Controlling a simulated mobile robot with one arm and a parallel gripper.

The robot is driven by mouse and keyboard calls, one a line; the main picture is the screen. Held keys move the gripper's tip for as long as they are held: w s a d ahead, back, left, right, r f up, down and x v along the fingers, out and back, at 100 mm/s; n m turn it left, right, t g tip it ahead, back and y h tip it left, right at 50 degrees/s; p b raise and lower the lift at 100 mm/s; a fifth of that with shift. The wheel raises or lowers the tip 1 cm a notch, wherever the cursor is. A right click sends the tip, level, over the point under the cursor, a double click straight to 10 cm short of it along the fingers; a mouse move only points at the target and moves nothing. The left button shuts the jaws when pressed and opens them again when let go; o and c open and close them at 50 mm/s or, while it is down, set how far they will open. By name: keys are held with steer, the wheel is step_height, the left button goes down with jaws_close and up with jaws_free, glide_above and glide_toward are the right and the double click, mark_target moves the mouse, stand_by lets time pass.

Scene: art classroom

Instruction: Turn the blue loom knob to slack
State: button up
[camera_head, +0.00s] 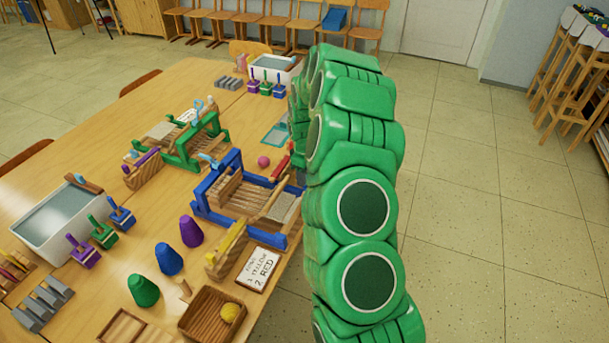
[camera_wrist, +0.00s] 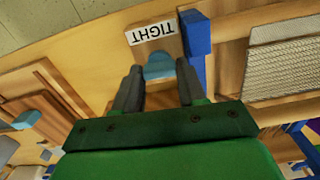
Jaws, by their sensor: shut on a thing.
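The blue loom (camera_head: 268,238) stands on the wooden table, left of my green arm in the head view. In the wrist view its blue frame post (camera_wrist: 197,36) is beside a wooden piece with a white label (camera_wrist: 166,29) reading TIGHT, upside down. The light blue knob (camera_wrist: 160,62) shows just below that label. My gripper (camera_wrist: 159,70) has its two grey fingers on either side of the knob and is shut on it. In the head view my arm hides the gripper and the knob.
A green-framed loom (camera_head: 183,152) stands behind the blue one. A card (camera_head: 259,269), a wooden box (camera_head: 199,325) with a yellow ball (camera_head: 230,312), and several coloured cones, including a purple one (camera_head: 191,232), are nearby. Open floor lies to the right.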

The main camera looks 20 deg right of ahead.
stand_by(0.3)
steer(key=o, duration=1.1)
steer(key=shift+c, duration=0.2)
steer(key=shift+r, duration=0.1)
step_height(320, 180, up, 7)
steer(key=shift+r, duration=0.3)
